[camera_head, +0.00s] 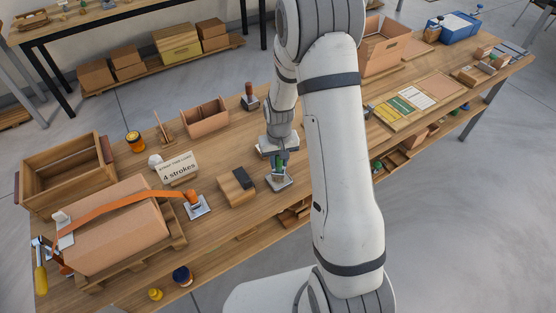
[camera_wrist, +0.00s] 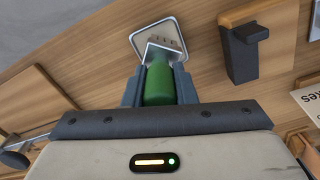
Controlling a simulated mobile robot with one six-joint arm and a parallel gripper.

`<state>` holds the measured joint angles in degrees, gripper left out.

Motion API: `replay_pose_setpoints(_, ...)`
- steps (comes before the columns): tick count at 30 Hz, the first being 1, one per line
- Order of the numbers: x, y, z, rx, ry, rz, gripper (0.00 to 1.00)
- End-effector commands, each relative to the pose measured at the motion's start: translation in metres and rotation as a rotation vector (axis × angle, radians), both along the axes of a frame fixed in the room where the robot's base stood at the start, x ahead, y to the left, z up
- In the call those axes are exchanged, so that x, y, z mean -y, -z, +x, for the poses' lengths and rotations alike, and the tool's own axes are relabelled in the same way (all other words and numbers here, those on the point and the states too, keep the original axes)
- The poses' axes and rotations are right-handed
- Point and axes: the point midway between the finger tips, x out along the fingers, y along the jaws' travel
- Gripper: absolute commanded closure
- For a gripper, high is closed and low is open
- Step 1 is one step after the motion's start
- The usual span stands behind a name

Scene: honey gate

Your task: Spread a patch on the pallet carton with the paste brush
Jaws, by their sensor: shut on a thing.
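The pallet carton (camera_head: 115,228) sits on a small wooden pallet at the left end of the bench, with an orange strap (camera_head: 130,203) lying across it. My gripper (camera_head: 279,152) is over the middle of the bench, right of the carton and apart from it. It is shut on a green-handled tool, apparently the paste brush (camera_head: 282,161); its green handle (camera_wrist: 160,84) also shows between the fingers in the wrist view. A square metal plate (camera_head: 279,183) lies below the tool's end. I cannot tell whether they touch. No paste patch is discernible on the carton.
A sign reading "4 strokes" (camera_head: 179,167) and a wooden block with a dark top (camera_head: 236,190) stand between gripper and carton. An open wooden crate (camera_head: 62,168) is behind the carton. A dark blue jar (camera_head: 182,276) stands near the front edge.

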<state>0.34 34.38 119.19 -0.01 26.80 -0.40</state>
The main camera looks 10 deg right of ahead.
Motion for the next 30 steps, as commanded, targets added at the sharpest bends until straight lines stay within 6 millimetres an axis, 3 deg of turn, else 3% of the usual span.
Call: replay_pose_setpoints(30,-0.0002,0.0096,0.0000,0.000,0.000,0.000,1.00)
